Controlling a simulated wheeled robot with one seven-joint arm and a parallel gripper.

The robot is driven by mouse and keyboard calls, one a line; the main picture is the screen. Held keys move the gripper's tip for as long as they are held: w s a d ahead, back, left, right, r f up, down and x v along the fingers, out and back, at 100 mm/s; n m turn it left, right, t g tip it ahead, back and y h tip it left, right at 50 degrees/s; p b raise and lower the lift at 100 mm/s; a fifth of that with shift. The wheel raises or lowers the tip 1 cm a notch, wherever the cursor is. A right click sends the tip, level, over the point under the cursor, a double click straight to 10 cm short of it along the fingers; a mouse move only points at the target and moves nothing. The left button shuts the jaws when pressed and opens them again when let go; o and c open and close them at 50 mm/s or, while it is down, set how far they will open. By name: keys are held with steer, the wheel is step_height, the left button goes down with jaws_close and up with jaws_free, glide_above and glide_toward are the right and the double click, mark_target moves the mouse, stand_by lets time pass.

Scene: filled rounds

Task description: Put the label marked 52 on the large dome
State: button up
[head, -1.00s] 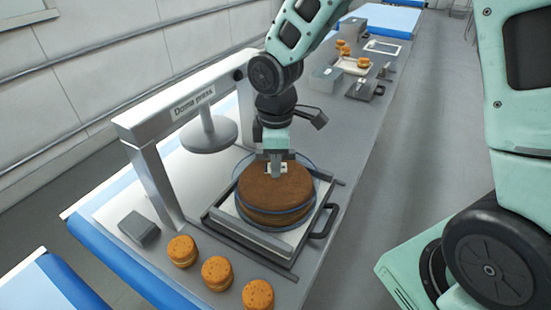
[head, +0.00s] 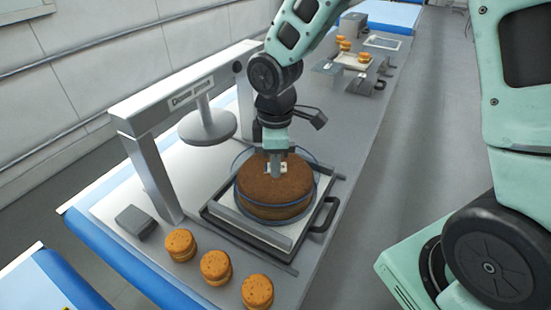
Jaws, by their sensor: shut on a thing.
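The large dome (head: 318,187) is clear with a bluish rim and stands around a big brown round cake (head: 275,195) on a square tray (head: 250,229). My gripper (head: 277,172) points down over the top of the dome and cake. It is shut on a small white label (head: 284,168). The number on the label is too small to read. I cannot tell whether the label touches the dome's top.
The dome press (head: 190,95) stands left of the tray, its round plate raised. Several small filled rounds (head: 215,266) and a grey block (head: 135,221) sit at the front. More rounds (head: 345,45) and trays (head: 382,43) stand farther back. The tray has a black handle (head: 325,214) at right.

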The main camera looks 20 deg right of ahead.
steer(key=shift+f, duration=0.3)
stand_by(0.7)
steer(key=o, duration=1.2)
steer(key=shift+r, duration=0.1)
steer(key=shift+r+p, duration=3.2)
steer(key=shift+r, duration=0.25)
